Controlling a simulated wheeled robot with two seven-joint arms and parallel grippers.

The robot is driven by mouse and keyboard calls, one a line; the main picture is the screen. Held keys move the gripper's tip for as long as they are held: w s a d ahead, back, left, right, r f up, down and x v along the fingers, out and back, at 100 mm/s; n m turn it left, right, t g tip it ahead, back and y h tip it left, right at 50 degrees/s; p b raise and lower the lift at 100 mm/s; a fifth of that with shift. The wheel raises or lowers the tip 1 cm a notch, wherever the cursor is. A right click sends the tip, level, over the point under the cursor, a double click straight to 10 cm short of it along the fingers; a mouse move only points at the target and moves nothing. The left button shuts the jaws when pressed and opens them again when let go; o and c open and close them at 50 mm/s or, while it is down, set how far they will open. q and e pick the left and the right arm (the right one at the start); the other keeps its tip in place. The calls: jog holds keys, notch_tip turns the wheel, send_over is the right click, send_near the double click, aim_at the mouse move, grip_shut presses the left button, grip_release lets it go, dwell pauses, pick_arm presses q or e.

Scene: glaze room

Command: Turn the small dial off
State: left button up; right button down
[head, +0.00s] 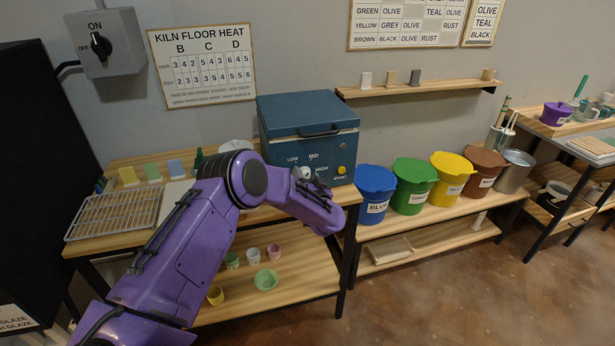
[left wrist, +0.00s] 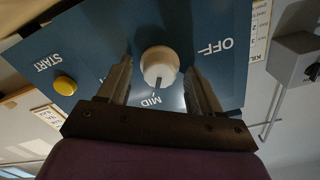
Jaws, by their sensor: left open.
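The small dial (left wrist: 158,65) is a white round knob on the front of the blue kiln box (head: 308,128). In the left wrist view its dark mark points toward the word MID; the word OFF is at the upper right. In the head view the dial (head: 305,173) is partly hidden by my left gripper (head: 303,181). My left gripper, also in the left wrist view (left wrist: 159,68), is open. One finger shows on each side of the dial, with gaps between. I cannot tell how far the fingertips reach along it. My right gripper is not in view.
A yellow START button (left wrist: 65,85) is beside the dial on the panel. A grey wall switch box (head: 120,50) with ON and OFF hangs at upper left. A wire rack (head: 113,213) lies on the table; lidded buckets (head: 412,185) stand to the right.

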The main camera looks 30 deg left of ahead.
pick_arm(q)
jog(key=c, duration=0.9)
